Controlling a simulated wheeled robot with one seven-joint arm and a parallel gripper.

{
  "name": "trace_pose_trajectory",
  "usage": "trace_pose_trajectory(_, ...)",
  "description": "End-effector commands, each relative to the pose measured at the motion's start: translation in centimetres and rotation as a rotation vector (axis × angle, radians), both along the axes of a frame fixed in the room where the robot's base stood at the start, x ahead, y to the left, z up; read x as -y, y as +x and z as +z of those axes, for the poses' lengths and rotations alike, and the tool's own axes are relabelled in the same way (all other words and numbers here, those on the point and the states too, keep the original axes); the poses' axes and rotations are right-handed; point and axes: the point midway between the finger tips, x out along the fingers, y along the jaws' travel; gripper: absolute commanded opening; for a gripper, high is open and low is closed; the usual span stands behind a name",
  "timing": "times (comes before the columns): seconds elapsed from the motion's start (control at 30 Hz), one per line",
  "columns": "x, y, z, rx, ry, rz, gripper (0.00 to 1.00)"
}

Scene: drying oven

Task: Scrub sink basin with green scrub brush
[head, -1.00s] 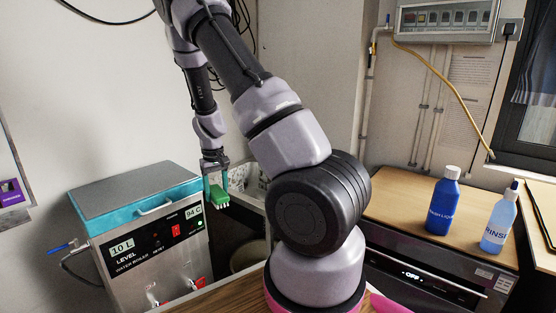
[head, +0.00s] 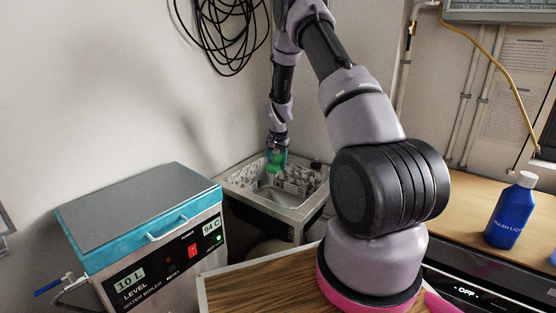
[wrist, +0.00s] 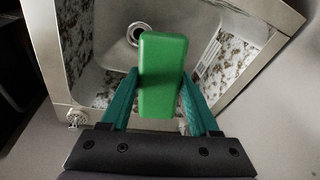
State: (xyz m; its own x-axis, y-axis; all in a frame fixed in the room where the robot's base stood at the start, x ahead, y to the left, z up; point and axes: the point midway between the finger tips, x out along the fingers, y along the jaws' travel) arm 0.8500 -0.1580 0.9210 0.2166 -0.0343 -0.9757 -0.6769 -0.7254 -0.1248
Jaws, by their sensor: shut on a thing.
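The green scrub brush (wrist: 162,75) is between the teal fingers of my gripper (wrist: 158,100) in the wrist view, and the gripper is shut on it. The brush covers part of the sink basin (wrist: 105,45) behind it. The round drain (wrist: 138,32) shows just beyond the brush's far end. In the head view my gripper (head: 277,158) holds the brush (head: 274,168) over the back part of the sink (head: 232,182). The bristles are hidden in the wrist view. I cannot tell whether the brush touches the basin.
A water boiler (head: 150,240) stands left of the sink. A wooden table top (head: 265,285) lies in front of the sink. A blue wash liquid bottle (head: 511,212) stands on the counter at right. Black hoses (head: 225,35) hang on the wall above the sink.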

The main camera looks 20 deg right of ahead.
Motion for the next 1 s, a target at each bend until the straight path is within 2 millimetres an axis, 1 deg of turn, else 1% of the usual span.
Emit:
trace_pose_trajectory(0.03,0.4,1.2,-0.5,0.015,-0.004,-0.053,0.17)
trace_pose_trajectory(0.1,1.0,2.6,-0.8,0.036,-0.010,-0.131,0.17)
trace_pose_trajectory(0.2,1.6,4.1,-1.1,0.057,-0.017,-0.216,0.17)
trace_pose_trajectory(0.3,2.0,5.0,-1.3,0.070,-0.022,-0.270,0.17)
trace_pose_trajectory(0.43,2.2,5.4,-1.4,0.076,-0.025,-0.299,0.17)
trace_pose_trajectory(0.8,2.1,5.3,-1.3,0.078,-0.025,-0.302,0.17)
trace_pose_trajectory(1.0,2.2,5.3,-2.5,0.076,-0.024,-0.302,0.17)
